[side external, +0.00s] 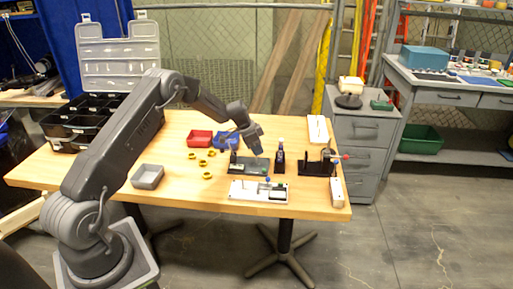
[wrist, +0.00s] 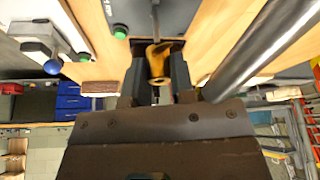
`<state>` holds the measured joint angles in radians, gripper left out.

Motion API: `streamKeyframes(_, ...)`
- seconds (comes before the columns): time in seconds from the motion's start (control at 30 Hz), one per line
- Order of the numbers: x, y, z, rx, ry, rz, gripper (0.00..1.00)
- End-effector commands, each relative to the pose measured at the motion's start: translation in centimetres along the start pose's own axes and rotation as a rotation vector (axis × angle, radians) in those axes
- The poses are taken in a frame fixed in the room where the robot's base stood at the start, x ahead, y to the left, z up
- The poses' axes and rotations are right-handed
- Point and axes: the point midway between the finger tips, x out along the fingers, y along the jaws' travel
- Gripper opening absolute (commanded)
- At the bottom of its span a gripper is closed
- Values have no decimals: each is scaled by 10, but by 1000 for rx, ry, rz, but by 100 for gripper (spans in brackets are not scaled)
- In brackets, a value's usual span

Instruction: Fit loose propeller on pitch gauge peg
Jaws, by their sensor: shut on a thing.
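My gripper (wrist: 158,50) is shut on a brass-yellow propeller (wrist: 158,65), which sits between its two dark fingers in the wrist view. In the side view my gripper (side external: 257,151) is low over the dark green-topped fixture (side external: 248,168) on the table; the propeller is too small to make out there. A small black upright stand (side external: 279,161) is just right of the gripper. I cannot tell which fixture carries the pitch gauge peg. In the wrist view a grey surface (wrist: 180,14) lies just beyond the fingertips, and whether the propeller touches anything is unclear.
A thick metal rod (wrist: 262,42) slants close by the right finger. A white fixture (side external: 258,191) is at the front edge and a black fixture (side external: 318,168) at right.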

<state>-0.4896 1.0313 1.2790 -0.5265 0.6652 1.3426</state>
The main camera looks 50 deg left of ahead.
Motion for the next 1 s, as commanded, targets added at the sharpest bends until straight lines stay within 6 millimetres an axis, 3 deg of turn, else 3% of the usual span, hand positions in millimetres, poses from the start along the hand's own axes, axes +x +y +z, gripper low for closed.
streamKeyframes(1.0,13,0,5,1,1,-1,0)
